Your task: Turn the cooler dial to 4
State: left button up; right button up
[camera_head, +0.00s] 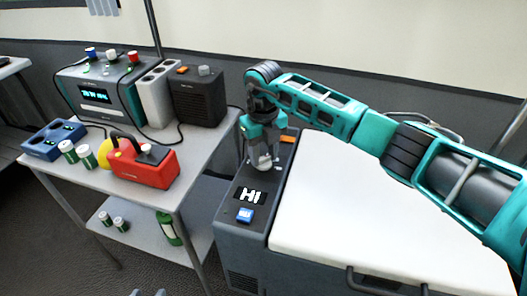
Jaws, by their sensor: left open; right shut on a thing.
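The cooler (243,262) is a dark grey box with a white lid (390,215), right of the table. Its control panel (228,207) has a lit display (250,196) that seems to read "HI", and a blue switch (245,215). My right gripper (263,160) reaches down from above at the panel's far part and is shut on the pale cooler dial (265,163). The fingers hide most of the dial, so its setting cannot be read. Two grey tips of my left gripper (147,293) show at the bottom edge, apart from each other and empty.
A metal table (100,179) on the left holds a power station (100,97), a dark speaker-like box (199,97), a red device (142,167), a blue charger (52,140) and green-white cans. My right arm spans above the lid. A handle (385,285) is on the cooler's front.

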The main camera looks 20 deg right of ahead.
jog(key=shift+n, duration=0.3)
jog(key=n, duration=0.3)
jog(key=shift+n, duration=0.4)
jog(key=n+b, duration=0.1)
jog(key=n, duration=0.3)
jog(key=shift+n, duration=0.3)
jog(key=n+b, duration=0.1)
jog(key=n, duration=0.4)
jog(key=shift+n+b, duration=0.4)
jog(key=shift+n, duration=1.3)
jog(key=o, duration=1.1)
jog(key=shift+c, duration=0.2)
